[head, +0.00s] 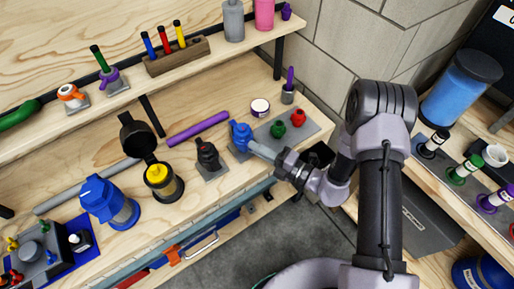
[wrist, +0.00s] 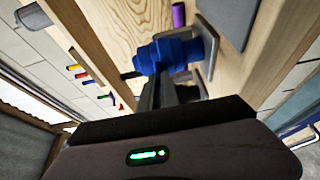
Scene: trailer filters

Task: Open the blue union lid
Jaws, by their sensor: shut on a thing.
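The blue union lid (head: 241,136) is at the left end of a grey plate on the wooden bench in the head view. My gripper (head: 257,148) reaches in from the right and is shut on it. In the wrist view the blue lid (wrist: 172,53) sits at the tips of my gripper (wrist: 168,80), with a metal bracket plate (wrist: 205,45) just beside it. The finger contact is partly hidden by the gripper body.
Red and green knobs (head: 298,118) stand on the grey plate (head: 300,134) close to my arm. A black valve (head: 208,155) stands just left of the lid. A purple bar (head: 198,129) lies behind. A shelf (head: 130,85) runs above the bench.

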